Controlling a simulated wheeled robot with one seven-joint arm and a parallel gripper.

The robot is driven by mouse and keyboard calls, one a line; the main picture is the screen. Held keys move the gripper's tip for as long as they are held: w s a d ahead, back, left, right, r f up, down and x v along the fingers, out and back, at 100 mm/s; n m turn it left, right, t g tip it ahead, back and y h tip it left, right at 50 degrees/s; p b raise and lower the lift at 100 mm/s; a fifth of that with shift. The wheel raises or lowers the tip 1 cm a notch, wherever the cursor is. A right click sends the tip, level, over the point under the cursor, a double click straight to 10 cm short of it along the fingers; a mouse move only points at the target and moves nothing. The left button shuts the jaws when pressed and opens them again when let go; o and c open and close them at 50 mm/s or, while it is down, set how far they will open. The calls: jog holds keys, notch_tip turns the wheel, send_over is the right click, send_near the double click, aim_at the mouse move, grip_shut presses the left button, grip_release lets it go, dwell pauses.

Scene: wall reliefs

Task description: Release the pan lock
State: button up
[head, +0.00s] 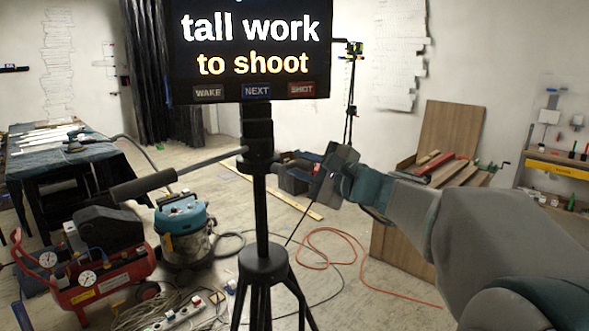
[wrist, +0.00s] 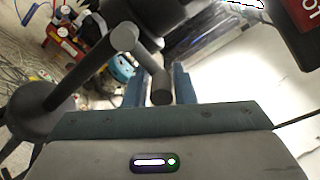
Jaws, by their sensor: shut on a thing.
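The black tripod head (head: 258,155) stands at the middle of the head view, with a pan handle (head: 145,185) reaching out to the left. The pan lock (wrist: 160,85) is a short dark lever with a rounded end, on the side of the tripod head that faces my gripper. My gripper (wrist: 159,88) comes in from the right, and its two blue-grey fingers stand on either side of the lever's end, shut on it. In the head view my gripper (head: 322,172) is just right of the tripod head and hides part of the lever.
A screen (head: 250,50) sits on top of the tripod, close above my gripper. The tripod legs (head: 266,285) spread below. A red compressor (head: 85,285), a vacuum (head: 184,230), cables and an orange hose (head: 345,240) lie on the floor. Wooden boards (head: 450,135) lean at the right.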

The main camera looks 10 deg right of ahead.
jog(key=o, duration=0.9)
jog(key=shift+r, duration=0.4)
jog(key=shift+c, duration=0.2)
jog(key=shift+f, duration=0.1)
jog(key=b+v, duration=0.1)
jog(key=v, duration=1.2)
jog(key=shift+s+d+b, duration=0.2)
jog(key=shift+s+b, duration=0.1)
jog(key=shift+s, duration=0.05)
jog(key=shift+f, duration=0.1)
jog(key=s+a+f+n+g+h+p, duration=0.2)
jog(key=s+a+f+n+g, duration=0.25)
jog(key=f, duration=0.45)
jog(key=s+a+f+n+g+h+p, duration=0.2)
jog(key=s+a+f+n+g, duration=0.1)
jog(key=a+f+n+g, duration=0.4)
jog(key=s+d+f+n+h+p, duration=0.2)
jog(key=s+d+f+n+h, duration=0.2)
jog(key=s+f+n+h, duration=0.1)
jog(key=shift+d+f+n+g+h, duration=0.2)
jog(key=shift+f+n+g+h, duration=0.15)
jog(key=shift+f+n+h, duration=0.2)
